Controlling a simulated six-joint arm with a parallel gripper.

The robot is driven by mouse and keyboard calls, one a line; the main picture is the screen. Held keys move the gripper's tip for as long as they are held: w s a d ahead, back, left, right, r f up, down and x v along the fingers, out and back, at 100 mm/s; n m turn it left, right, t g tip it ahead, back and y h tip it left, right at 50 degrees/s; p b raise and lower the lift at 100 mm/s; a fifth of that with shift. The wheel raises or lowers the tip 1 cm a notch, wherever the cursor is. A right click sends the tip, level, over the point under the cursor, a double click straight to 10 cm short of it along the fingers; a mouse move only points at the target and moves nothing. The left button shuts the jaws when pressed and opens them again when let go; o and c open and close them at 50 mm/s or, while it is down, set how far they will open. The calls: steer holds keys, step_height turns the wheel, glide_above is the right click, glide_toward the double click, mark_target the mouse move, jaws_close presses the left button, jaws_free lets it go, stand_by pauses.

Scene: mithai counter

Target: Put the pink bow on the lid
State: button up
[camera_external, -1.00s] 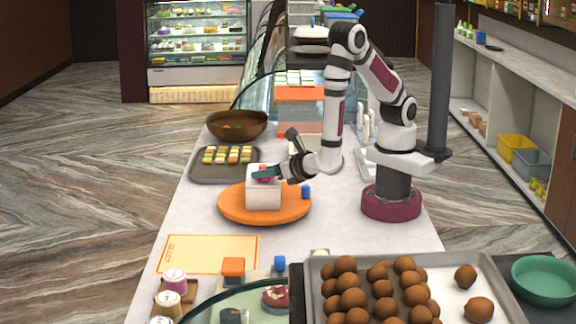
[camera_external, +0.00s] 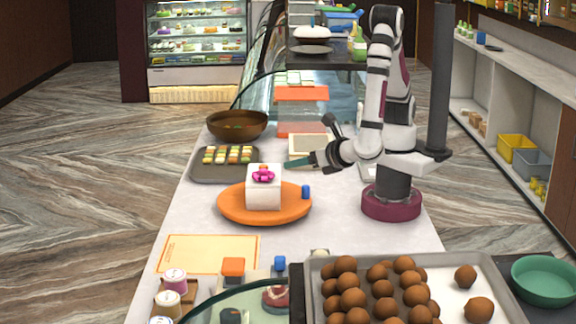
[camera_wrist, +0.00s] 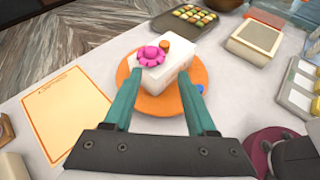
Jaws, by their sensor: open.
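The pink bow (camera_external: 263,176) sits on the lid of the white box (camera_external: 262,194). The bow also shows in the wrist view (camera_wrist: 151,55), on the white lid (camera_wrist: 163,70), beside a small orange-brown round piece (camera_wrist: 165,46). The box stands on a round orange board (camera_external: 230,207). My gripper (camera_external: 292,163) is to the right of the box and apart from it. In the wrist view its two teal fingers (camera_wrist: 157,97) are spread with nothing between them, and the bow and box lie beyond the tips.
A blue piece (camera_external: 306,192) is at the board's right edge. Behind are a tray of sweets (camera_external: 205,175) and a brown bowl (camera_external: 237,124). An orange-bordered sheet (camera_external: 205,254) lies in front. A tray of brown balls (camera_external: 450,300) is at the front right.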

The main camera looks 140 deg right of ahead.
steer(key=s+a+r+m+g+y, duration=0.25)
steer(key=s+m+y, duration=0.25)
steer(key=s+m, duration=0.45)
steer(key=s+a+r+m+t+y, duration=0.3)
steer(key=a+m+y, duration=0.6)
steer(key=a+m, duration=0.2)
steer(key=shift+s+r+m+y, duration=0.2)
steer(key=shift+r+m+y, duration=0.2)
steer(key=shift+m, duration=0.55)
steer(key=o, duration=0.5)
steer(key=shift+o, duration=0.9)
steer(key=w+d+r+m, duration=0.4)
steer(key=w+d+m, duration=0.1)
steer(key=w, duration=0.1)
steer(key=shift+r, duration=0.2)
steer(key=w+d+r+m+h, duration=0.1)
steer(key=w+d+r+m, duration=0.15)
steer(key=d+m, duration=0.45)
steer(key=w+d+r+m, duration=0.1)
steer(key=d+r+m, duration=0.25)
steer(key=d, duration=0.55)
steer(key=w+d+r+m+h, duration=0.1)
steer(key=w+d+r+m, duration=0.1)
steer(key=d+m, duration=0.5)
step_height(320, 180, down, 10)
steer(key=d+n, duration=0.1)
steer(key=shift+w, duration=0.25)
